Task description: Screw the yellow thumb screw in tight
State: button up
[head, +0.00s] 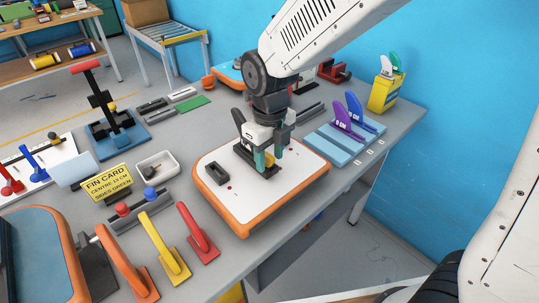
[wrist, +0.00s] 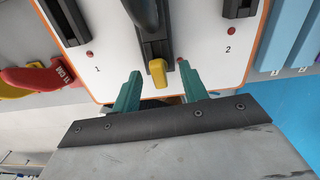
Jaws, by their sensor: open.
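The yellow thumb screw (wrist: 158,76) is at the near end of a black fin box (wrist: 152,30) in the wrist view. The box is set in a white board with an orange edge (head: 244,229). My gripper (wrist: 158,80) is open, with one green finger on each side of the yellow screw and a gap on both sides. In the head view my gripper (head: 268,160) is low over the middle of the board, and the screw is mostly hidden by the fingers. I cannot tell how deep the screw sits.
A second black box (head: 216,174) is on the board's left part. Purple fins (head: 345,125) stand on blue blocks to the right. Red (head: 198,232) and yellow (head: 165,248) fins stand in front.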

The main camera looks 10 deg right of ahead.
aim_at(270, 156)
jog(key=shift+r, duration=2.3)
jog(key=n, duration=0.4)
jog(key=shift+n, duration=0.3)
jog(key=n, duration=0.3)
jog(key=shift+w+d, duration=0.1)
jog(key=shift+n, duration=0.3)
